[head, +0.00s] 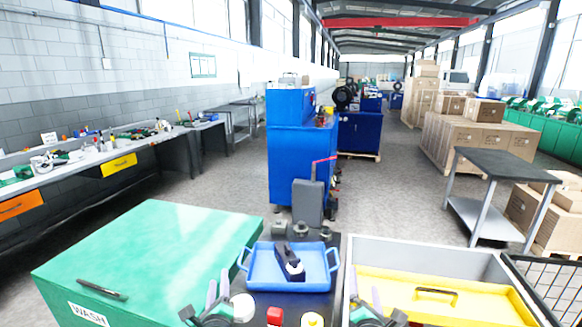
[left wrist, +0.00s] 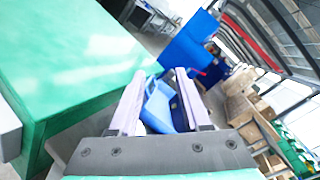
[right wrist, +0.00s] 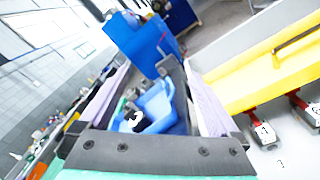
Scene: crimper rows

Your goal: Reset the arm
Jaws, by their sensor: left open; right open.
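My left gripper (head: 218,290) is low in the head view, over the area between the green WASH box and the blue tray. Its two pale fingers stand apart in the left wrist view (left wrist: 155,88), with nothing between them in its grip. My right gripper (head: 366,293) is right of the blue tray, in front of the grey bin. Its fingers are spread wide in the right wrist view (right wrist: 160,85), and it is empty. The blue tray (head: 309,283) holds a dark tool (head: 289,260) with a pale round end.
The green WASH box (head: 150,250) stands at the left. A grey bin (head: 400,248) with a yellow panel (head: 430,285) stands at the right. A blue cabinet (head: 290,160) stands behind.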

